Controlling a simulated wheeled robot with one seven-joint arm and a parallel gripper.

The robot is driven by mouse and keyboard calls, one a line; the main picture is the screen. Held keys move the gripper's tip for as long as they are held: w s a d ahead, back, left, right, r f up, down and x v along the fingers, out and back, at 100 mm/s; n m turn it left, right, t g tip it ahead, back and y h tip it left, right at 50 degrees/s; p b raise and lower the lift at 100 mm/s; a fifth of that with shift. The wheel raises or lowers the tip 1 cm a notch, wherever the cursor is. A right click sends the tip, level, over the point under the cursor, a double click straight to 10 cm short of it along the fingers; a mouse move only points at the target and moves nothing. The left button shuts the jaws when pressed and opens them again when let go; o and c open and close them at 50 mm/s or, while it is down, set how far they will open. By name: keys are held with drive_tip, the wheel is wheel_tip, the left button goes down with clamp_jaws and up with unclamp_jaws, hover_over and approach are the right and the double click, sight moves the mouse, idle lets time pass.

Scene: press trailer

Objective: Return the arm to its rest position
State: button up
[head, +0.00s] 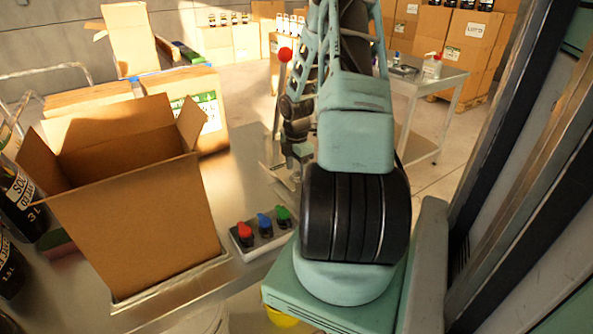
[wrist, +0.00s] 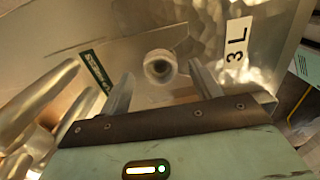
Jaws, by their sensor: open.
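My arm (head: 355,125) rises through the middle of the head view, from its pale green base up past the top edge. In the wrist view my gripper (wrist: 161,72) is open, with its two fingers apart. A round, pale, glassy thing (wrist: 160,66) shows between and beyond the fingertips. I cannot tell what it is or whether the fingers touch it. Nothing is clearly held.
An open cardboard box (head: 135,220) stands at left, with dark bottles (head: 22,195) beside it. A panel with red, blue and green knobs (head: 262,232) is near my base. A white table (head: 425,78) stands behind right. Dark uprights (head: 520,150) rise close at right.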

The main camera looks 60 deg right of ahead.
wheel_tip(320, 180, up, 7)
drive_tip(key=shift+f+b, duration=0.15)
drive_tip(key=shift+b, duration=0.15)
